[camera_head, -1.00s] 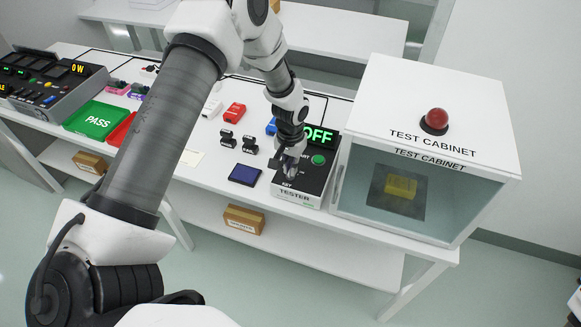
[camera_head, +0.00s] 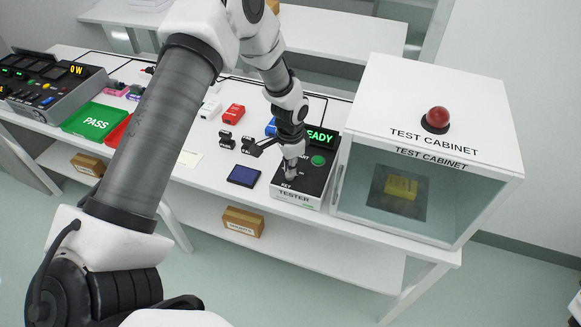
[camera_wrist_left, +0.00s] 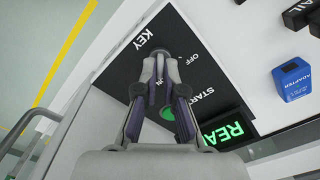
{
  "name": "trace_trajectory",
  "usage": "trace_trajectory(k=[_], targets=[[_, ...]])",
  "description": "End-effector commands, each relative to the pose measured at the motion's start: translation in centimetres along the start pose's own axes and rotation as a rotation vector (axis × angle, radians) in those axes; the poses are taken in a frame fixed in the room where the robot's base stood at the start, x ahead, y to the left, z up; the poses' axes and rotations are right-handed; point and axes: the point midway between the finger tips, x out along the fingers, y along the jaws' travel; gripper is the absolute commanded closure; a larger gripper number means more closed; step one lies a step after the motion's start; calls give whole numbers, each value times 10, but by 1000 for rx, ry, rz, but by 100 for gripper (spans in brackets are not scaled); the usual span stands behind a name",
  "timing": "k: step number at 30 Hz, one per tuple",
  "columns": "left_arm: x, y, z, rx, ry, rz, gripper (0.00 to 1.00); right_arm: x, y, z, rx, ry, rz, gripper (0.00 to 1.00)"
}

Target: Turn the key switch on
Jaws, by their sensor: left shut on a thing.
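The tester (camera_head: 297,201) is a box with a black top and white front on the table, left of the test cabinet. A green start button (camera_head: 318,160) sits below the display. My left gripper (camera_head: 290,177) points down at the key end of the tester. My right gripper is not in view.
The test cabinet (camera_head: 440,135) with a red dome and a yellow block inside stands right of the tester. A dark blue pad (camera_head: 243,176), small black parts and a blue adapter (camera_wrist_left: 293,80) lie nearby. Green and red trays are at left.

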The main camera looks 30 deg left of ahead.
Motion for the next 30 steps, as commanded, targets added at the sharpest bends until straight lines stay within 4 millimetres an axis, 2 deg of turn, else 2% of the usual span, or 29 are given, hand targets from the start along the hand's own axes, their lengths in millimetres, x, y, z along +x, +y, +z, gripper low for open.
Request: trace_trajectory(k=[14, 15, 16, 26, 30], targets=[[2, 2, 3, 16, -9, 6, 100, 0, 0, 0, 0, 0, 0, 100], [2, 2, 3, 16, -8, 6, 78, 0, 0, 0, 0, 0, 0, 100], [2, 2, 3, 16, -8, 5, 67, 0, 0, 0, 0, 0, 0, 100], [-1, 0, 1, 14, -2, 1, 67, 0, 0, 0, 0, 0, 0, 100], [-19, 0, 0, 14, 0, 1, 67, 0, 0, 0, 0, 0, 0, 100]])
